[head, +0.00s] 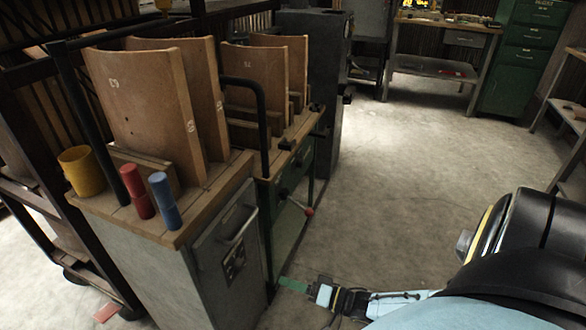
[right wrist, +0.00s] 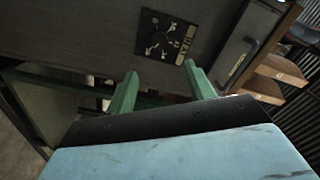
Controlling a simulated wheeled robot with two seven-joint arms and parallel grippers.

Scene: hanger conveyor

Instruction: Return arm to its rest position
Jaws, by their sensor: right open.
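My right gripper (head: 283,285) is low in the head view, beside the lower front of the grey cabinet and above the concrete floor. Its green fingers also show in the right wrist view (right wrist: 163,88), apart and with nothing between them. Beyond them in that view is the grey cabinet face (right wrist: 95,35) with a dark label plate (right wrist: 167,38). My left gripper is not in view.
The grey cabinet (head: 190,285) has a wooden top with curved wooden panels (head: 150,85), a yellow cup (head: 80,172), a red cylinder (head: 137,192) and a blue cylinder (head: 164,201). A red-knobbed lever (head: 309,211) sticks out. Open floor (head: 420,170) lies right.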

